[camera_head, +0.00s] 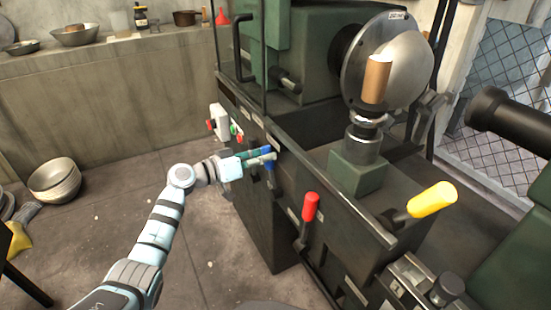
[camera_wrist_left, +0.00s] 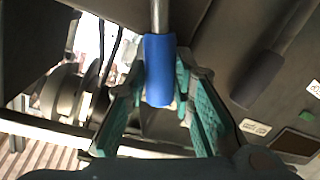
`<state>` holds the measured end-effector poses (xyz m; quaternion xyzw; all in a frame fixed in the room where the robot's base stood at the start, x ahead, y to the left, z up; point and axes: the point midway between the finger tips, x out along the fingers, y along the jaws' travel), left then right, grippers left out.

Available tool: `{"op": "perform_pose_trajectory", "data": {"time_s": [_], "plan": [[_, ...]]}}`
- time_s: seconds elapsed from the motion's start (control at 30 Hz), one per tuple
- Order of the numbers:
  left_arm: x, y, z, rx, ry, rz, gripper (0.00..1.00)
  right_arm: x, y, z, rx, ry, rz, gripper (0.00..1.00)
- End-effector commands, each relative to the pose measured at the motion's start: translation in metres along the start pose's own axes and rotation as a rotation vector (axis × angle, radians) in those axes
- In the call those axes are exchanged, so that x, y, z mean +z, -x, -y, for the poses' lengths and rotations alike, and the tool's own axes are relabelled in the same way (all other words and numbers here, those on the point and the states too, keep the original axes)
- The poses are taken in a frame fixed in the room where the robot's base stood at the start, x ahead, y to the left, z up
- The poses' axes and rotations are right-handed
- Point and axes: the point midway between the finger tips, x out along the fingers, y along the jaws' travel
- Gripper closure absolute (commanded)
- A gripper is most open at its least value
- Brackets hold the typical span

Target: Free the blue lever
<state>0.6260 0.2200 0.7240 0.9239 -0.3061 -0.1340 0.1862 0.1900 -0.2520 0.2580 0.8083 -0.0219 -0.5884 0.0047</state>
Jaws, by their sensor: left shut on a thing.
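The blue lever (camera_head: 269,163) sits on the front of the dark green lathe, left of the red lever. In the left wrist view its blue grip (camera_wrist_left: 159,72) hangs on a metal rod, between the two teal fingers. My left gripper (camera_head: 262,155) reaches it from the left in the head view. The left gripper (camera_wrist_left: 161,85) is shut on the blue grip, with a finger on each side. My right gripper is not in view.
A red lever (camera_head: 310,207) and a yellow lever (camera_head: 432,200) stand to the right. A control box with buttons (camera_head: 219,122) is just left of the blue lever. A metal bowl form (camera_head: 405,62) sits on the spindle.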

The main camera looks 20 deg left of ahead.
Motion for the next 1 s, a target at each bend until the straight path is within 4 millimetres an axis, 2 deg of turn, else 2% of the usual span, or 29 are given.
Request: {"op": "perform_pose_trajectory", "data": {"time_s": [0.33,0.37,0.4,0.73,0.87,1.0], "plan": [[0.001,0.001,0.002,-0.004,0.009,0.002,1.00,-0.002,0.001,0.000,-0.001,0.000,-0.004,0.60],[0.001,0.001,0.002,-0.004,0.009,0.002,0.74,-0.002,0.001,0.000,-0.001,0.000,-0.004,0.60],[0.001,0.001,0.002,-0.003,0.009,0.002,0.69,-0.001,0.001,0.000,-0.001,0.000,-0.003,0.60],[0.001,0.002,0.001,0.000,0.005,0.002,0.69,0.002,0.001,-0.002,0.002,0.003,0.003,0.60],[0.002,0.022,0.002,-0.002,0.002,0.004,0.69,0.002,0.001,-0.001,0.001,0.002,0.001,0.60],[0.002,0.062,0.003,-0.005,0.003,0.007,0.69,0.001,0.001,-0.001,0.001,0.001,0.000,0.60]]}}
